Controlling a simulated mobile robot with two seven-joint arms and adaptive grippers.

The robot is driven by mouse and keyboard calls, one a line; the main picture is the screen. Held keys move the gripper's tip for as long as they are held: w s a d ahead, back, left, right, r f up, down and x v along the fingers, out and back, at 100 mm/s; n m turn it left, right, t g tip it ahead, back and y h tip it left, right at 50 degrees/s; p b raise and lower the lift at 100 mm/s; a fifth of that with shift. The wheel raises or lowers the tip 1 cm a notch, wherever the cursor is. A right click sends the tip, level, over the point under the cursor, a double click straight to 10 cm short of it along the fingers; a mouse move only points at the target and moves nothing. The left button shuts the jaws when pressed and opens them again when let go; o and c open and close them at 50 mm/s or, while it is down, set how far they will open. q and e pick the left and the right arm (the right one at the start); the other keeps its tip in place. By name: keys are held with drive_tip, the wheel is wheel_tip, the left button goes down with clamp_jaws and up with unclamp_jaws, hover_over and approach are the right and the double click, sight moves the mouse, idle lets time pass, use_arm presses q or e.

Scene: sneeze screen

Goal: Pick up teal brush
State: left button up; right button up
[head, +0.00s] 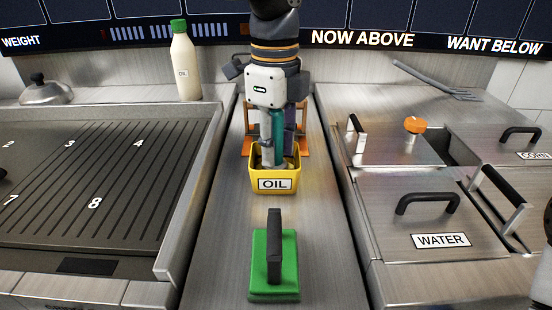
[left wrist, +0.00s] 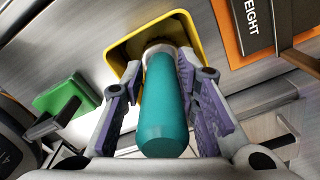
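The teal brush (head: 278,127) stands in the yellow oil container (head: 263,184), handle up; its lower end is hidden inside the container. In the left wrist view the teal handle (left wrist: 166,105) points toward the camera, and the yellow container's rim (left wrist: 122,62) lies beyond it. My left gripper (head: 276,135) is above the container, pointing down. Its purple-padded fingers (left wrist: 162,85) are spread on either side of the handle, with a narrow gap visible on the left side. My right gripper does not show clearly.
A green scrubber with a black handle (head: 274,255) lies in front of the container. An orange frame (head: 305,145) stands behind it. Lidded bins, including the water lid (head: 400,220), are at right.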

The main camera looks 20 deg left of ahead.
use_arm(q)
clamp_jaws()
wheel_tip(320, 180, up, 10)
drive_tip(key=shift+p, duration=0.35)
